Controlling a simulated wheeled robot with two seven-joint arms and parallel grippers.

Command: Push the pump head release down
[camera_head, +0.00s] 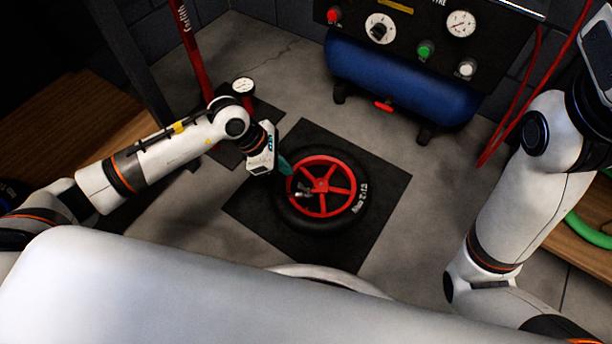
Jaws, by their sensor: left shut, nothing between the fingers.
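A wheel with a black tyre and a red spoked rim (341,169) lies flat on a dark mat. A small dark and silver piece (304,191), apparently the pump head, sits inside the rim on its left side. Its release lever is too small to make out. My left gripper (285,166) is shut and empty, with teal fingertips at the upper left edge of the tyre, close above the small piece. I cannot tell whether it touches the tyre. My right arm stands at the right, and its gripper is not in view.
A red floor pump (191,45) with a round gauge (243,85) stands behind my left arm. A blue compressor tank (400,85) with a black control panel (400,35) is at the back. The dark mat (385,180) is clear right of the wheel.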

